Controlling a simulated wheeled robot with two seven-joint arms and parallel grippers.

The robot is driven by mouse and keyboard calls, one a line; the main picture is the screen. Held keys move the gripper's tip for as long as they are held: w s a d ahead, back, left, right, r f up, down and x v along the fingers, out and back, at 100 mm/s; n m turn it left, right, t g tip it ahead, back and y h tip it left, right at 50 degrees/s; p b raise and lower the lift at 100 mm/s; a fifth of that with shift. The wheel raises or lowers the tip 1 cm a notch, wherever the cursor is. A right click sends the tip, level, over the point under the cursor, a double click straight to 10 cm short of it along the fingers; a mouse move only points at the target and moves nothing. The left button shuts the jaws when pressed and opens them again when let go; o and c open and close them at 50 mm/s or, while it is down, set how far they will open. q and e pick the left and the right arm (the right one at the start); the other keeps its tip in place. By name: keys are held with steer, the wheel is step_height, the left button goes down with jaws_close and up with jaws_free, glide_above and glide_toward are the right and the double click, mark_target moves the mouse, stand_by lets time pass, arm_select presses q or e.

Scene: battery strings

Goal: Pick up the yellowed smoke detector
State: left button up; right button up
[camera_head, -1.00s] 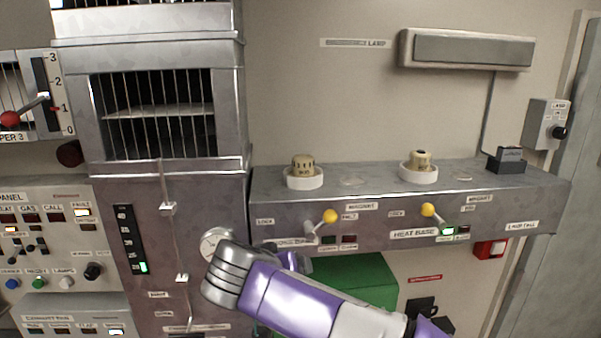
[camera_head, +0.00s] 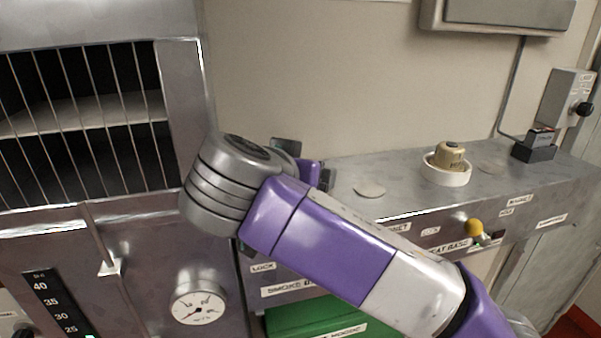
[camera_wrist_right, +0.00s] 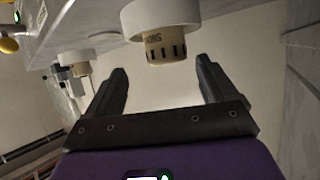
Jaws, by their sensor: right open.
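The yellowed smoke detector (camera_wrist_right: 167,46) shows in the right wrist view, a slotted beige cap on a white round base (camera_wrist_right: 158,15). In the head view my right arm hides it. My right gripper (camera_wrist_right: 160,68) is open, its two dark fingers either side of the detector in that picture, with clear gaps. I cannot tell how deep the detector is between them. In the head view the gripper (camera_head: 308,163) is partly hidden behind my wrist, above the left part of the grey shelf (camera_head: 400,193). My left gripper is not in view.
A second beige detector (camera_head: 450,155) sits on a white base (camera_head: 446,174) to the right. A black block (camera_head: 533,152) stands at the shelf's right end. A yellow-knobbed lever (camera_head: 474,228) sticks out of the shelf front. The metal cabinet (camera_head: 178,120) is close on the left.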

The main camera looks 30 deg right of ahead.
steer(key=x, duration=0.3)
steer(key=w+p+x, duration=0.1)
steer(key=x, duration=0.1)
steer(key=shift+a+r, duration=0.15)
steer(key=shift+r, duration=0.1)
steer(key=shift+w+d+f, duration=0.1)
steer(key=shift+d+f, duration=0.1)
steer(key=shift+d, duration=0.15)
steer(key=shift+w+a, duration=0.1)
steer(key=c, duration=1.1)
